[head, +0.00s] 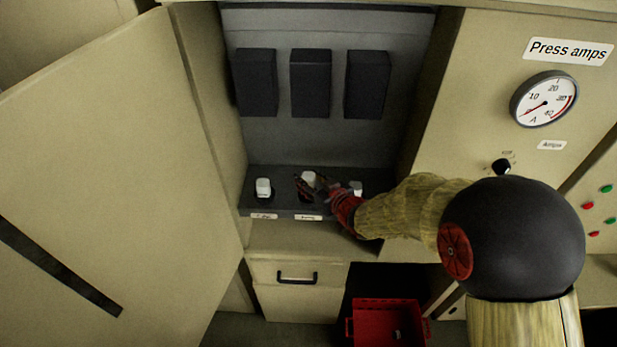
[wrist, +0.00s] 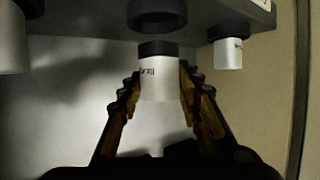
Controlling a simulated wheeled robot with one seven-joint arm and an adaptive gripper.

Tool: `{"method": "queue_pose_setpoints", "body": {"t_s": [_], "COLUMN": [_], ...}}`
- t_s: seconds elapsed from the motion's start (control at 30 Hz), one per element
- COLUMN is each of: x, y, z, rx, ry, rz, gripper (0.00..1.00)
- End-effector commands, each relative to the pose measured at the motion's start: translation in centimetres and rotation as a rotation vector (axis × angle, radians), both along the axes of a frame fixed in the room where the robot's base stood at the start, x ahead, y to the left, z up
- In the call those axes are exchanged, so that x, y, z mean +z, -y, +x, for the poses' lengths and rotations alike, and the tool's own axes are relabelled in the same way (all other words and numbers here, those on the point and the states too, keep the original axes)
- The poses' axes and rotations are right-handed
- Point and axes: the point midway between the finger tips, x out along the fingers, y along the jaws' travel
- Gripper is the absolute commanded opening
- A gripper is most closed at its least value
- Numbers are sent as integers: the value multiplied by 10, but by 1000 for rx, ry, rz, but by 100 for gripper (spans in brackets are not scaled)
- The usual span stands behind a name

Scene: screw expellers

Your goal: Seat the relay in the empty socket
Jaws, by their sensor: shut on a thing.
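My gripper (head: 313,184) is at the dark shelf in the open cabinet, its fingers either side of a white relay (head: 308,178). In the wrist view my gripper (wrist: 160,85) is shut on this relay (wrist: 160,78), a white cylinder with a black base and small lettering. The black ring of the empty socket (wrist: 157,13) shows just past the base. A narrow gap shows between them, and they look roughly lined up. The socket's opening is hidden, and in the head view the fingers cover the socket.
A seated relay (head: 263,188) stands to the left on the shelf (head: 290,211), another (head: 356,187) to the right close to my wrist. Dark blocks (head: 310,83) hang on the back panel. The cabinet door (head: 110,150) stands open left. A red crate (head: 385,312) is below.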

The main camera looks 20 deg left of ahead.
Motion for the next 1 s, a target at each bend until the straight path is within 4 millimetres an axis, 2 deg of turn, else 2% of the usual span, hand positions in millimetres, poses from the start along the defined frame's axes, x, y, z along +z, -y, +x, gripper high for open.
{"method": "queue_pose_setpoints", "body": {"t_s": [0.1, 0.27, 1.0], "x": [-15, -23, -26], "y": [0, 0, 2], "z": [0, 0, -2], "rx": [0, 0, 0], "ry": [1, 1, -3], "rz": [1, 0, -3], "gripper": [8, 8, 8]}}
